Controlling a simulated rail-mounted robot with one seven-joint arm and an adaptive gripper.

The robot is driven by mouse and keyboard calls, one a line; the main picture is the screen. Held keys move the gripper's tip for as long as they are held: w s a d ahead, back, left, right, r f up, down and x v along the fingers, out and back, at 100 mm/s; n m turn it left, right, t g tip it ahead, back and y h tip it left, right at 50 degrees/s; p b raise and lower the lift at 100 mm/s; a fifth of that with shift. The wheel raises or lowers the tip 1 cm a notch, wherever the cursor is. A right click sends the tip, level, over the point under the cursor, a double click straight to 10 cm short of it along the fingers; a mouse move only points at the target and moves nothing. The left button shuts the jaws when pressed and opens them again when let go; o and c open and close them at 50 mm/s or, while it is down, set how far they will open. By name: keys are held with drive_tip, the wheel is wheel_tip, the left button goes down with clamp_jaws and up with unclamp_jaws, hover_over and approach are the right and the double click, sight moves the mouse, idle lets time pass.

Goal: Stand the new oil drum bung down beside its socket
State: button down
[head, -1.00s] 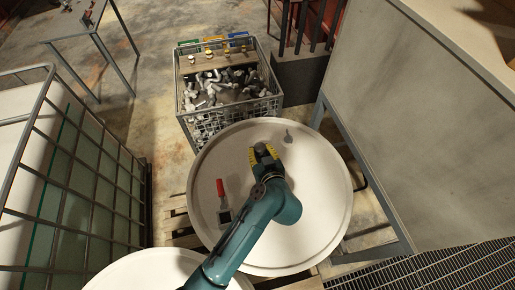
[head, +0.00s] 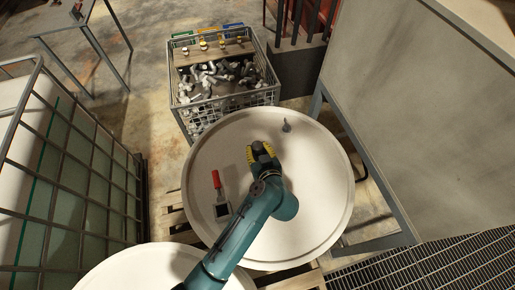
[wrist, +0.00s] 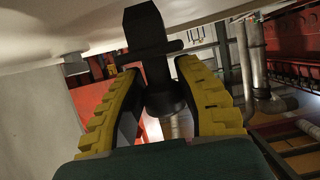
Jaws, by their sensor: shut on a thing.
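My gripper (head: 261,150) is over the pale round drum lid (head: 318,215), left of and nearer than a small grey upright piece (head: 287,127) on the lid. I cannot tell whether that piece marks the socket. In the wrist view my gripper (wrist: 158,85) is shut on a dark bung (wrist: 146,28) with a thick shaft, a crossbar and a rounded end between the yellow-padded fingers. The lid's pale surface (wrist: 60,35) shows at the top of that view. In the head view the gripper hides the bung, and its gap to the lid cannot be judged.
A red-handled tool (head: 217,181) with a dark square end lies on the lid, left of my arm. A wire crate (head: 226,113) of metal parts stands behind the drum. A caged tank (head: 70,180) is at left, a grey cabinet (head: 420,130) at right. The lid's right side is clear.

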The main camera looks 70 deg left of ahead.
drive_tip(key=shift+f+b, duration=0.45)
drive_tip(key=c, duration=0.8)
unclamp_jaws()
drive_tip(key=shift+o, duration=0.2)
drive_tip(key=v, duration=1.2)
drive_tip(key=shift+r, duration=0.1)
